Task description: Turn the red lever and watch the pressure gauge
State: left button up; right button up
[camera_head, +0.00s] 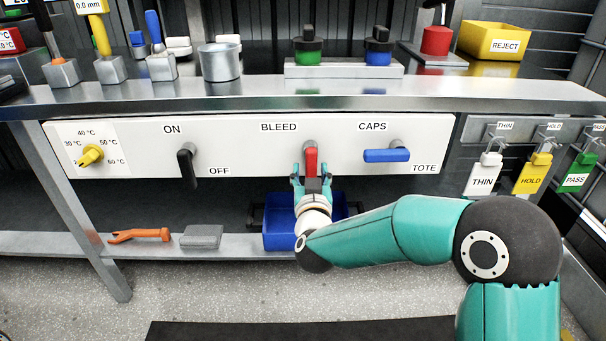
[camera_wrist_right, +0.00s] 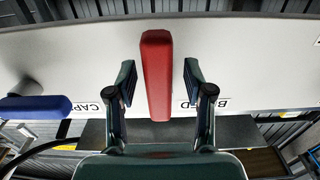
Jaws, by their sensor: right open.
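The red lever (camera_head: 311,161) hangs straight down from its pivot on the white panel (camera_head: 240,160), below the label BLEED. My right gripper (camera_head: 312,181) is in front of it, fingers pointing at the panel. In the right wrist view the red lever (camera_wrist_right: 157,75) stands between the two open fingers of my right gripper (camera_wrist_right: 160,84), with a gap on each side. No pressure gauge can be made out in either view. My left gripper is not in view.
A black lever (camera_head: 188,165) and a blue lever (camera_head: 386,155) flank the red one. A yellow knob (camera_head: 90,155) is at the far left. A blue bin (camera_head: 280,233) sits on the lower shelf behind my right arm. Tagged padlocks hang at right.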

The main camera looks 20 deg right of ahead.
jog(key=shift+w+d, duration=0.15)
jog(key=shift+w, duration=0.25)
jog(key=shift+c, duration=0.2)
grip_shut()
